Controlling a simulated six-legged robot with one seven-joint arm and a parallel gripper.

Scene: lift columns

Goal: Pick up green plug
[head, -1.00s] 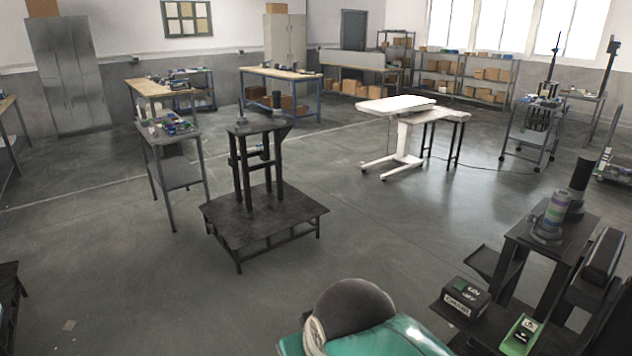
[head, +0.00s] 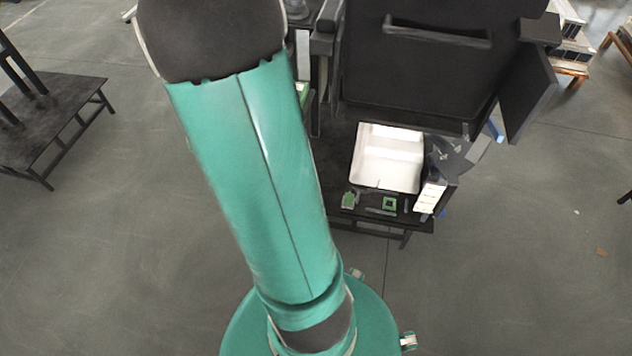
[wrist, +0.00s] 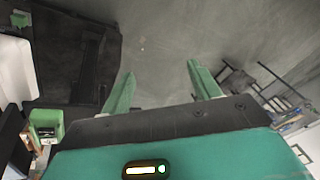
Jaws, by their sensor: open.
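Two small green pieces lie on a dark low table in the head view: a solid-looking green block (head: 348,200) and a green square with a dark centre (head: 389,204). I cannot tell for sure which is the green plug. In the wrist view a green piece (wrist: 20,19) shows at the upper left, beside the white tray. My gripper (wrist: 161,69) has its two green fingers spread, with nothing between them but grey floor behind. The green pieces are off to its left. The gripper is out of sight in the head view, where my arm covers the middle left.
The white tray (head: 388,158) stands on the table behind the green pieces. A large dark panel (head: 420,60) rises behind it. A green holder with a dark centre (wrist: 46,123) is at the wrist view's left. A dark stand (head: 50,130) is at left; open floor lies between.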

